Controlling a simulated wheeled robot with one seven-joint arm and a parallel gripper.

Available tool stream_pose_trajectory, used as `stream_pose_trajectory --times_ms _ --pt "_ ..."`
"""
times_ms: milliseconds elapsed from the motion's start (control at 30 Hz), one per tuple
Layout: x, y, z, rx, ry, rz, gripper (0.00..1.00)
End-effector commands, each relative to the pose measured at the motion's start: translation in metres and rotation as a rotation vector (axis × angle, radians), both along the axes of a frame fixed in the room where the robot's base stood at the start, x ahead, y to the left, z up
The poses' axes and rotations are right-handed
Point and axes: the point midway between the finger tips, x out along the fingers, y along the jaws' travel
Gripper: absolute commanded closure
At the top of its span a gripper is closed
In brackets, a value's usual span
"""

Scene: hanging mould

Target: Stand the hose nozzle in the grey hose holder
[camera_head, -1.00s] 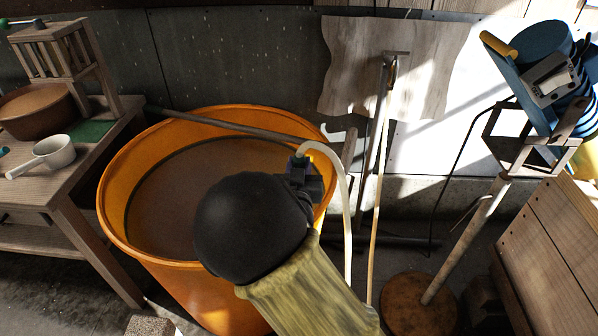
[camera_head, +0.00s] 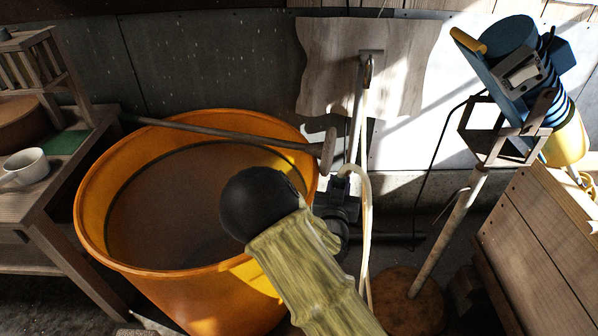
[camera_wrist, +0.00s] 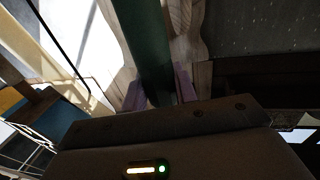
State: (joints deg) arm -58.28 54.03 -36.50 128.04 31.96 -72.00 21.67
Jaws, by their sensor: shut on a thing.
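My gripper (camera_head: 340,195) is shut on the hose nozzle, to the right of the orange tub's rim and in front of the wall. In the wrist view the nozzle (camera_wrist: 150,45) is a dark green shaft between the two purplish fingers (camera_wrist: 160,92). In the head view my gripper mostly hides it. The pale hose (camera_head: 367,215) arches over at my gripper and hangs down on its right. A grey bracket (camera_head: 371,53) with a long grey upright sits on the wooden board, above and behind my gripper. I cannot tell whether it is the hose holder.
The orange tub (camera_head: 100,235) stands at left with a long-handled tool (camera_head: 235,133) across it. A wooden bench (camera_head: 50,185) with a white cup (camera_head: 26,167) is farther left. A stand with a blue device (camera_head: 515,75) and a wooden crate (camera_head: 535,235) are at right.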

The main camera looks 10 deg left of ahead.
Motion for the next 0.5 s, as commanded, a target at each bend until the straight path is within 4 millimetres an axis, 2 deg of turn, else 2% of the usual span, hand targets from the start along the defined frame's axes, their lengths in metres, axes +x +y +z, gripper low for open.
stream_pose_trajectory --times_ms 33,167,300,400,500 --pt "0.004 -0.029 -0.013 -0.008 0.003 -0.04 1.0" --pt "0.005 -0.092 -0.04 -0.009 0.0 -0.12 1.0" --pt "-0.003 -0.16 -0.068 -0.008 0.005 -0.201 1.0" --pt "-0.015 -0.204 -0.086 -0.005 0.012 -0.253 1.0" --pt "-0.026 -0.235 -0.099 0.002 0.017 -0.288 1.0"
